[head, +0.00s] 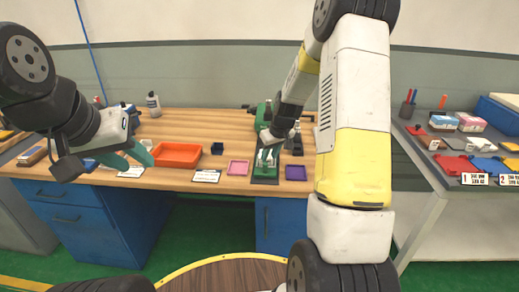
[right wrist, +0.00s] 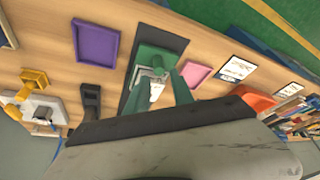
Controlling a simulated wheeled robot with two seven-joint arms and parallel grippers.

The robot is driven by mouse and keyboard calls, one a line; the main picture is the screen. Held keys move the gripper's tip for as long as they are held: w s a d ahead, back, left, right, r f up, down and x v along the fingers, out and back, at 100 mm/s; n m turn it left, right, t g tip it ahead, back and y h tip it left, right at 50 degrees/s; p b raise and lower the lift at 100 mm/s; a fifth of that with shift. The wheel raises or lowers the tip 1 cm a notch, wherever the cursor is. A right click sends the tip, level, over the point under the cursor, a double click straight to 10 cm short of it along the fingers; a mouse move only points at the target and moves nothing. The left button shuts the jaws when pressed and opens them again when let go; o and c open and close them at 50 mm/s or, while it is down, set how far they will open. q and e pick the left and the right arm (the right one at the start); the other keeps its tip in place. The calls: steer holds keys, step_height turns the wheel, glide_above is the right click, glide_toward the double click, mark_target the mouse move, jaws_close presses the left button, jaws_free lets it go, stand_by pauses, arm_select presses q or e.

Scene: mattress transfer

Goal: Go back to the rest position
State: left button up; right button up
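My left gripper (head: 132,157) is at the left of the head view, beside the orange tray, with its teal fingers apart and nothing seen between them. My right gripper (head: 268,158) points down over a dark plate (head: 265,181) on the wooden workbench. In the right wrist view its green fingers (right wrist: 157,82) are spread, with a pale metallic part (right wrist: 146,88) showing between them. I cannot tell whether they touch that part. The right arm hides part of the bench in the head view.
A grey side table (head: 426,150) with several items stands at right. Bare wood shows along the back.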

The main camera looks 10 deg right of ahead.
steer(key=s+a+r+m+t, duration=0.1)
steer(key=s+a+r, duration=0.1)
steer(key=s+r, duration=0.6)
steer(key=s+a+r, duration=0.2)
steer(key=s+r, duration=0.3)
steer(key=r, duration=0.6)
steer(key=s+a+r+m, duration=0.1)
steer(key=s+r, duration=0.1)
steer(key=s, duration=0.7)
steer(key=s+a+r+m+t, duration=0.1)
steer(key=s+r, duration=0.2)
steer(key=s, duration=0.5)
steer(key=shift+s+r+y, duration=0.15)
steer(key=shift+s+y, duration=0.25)
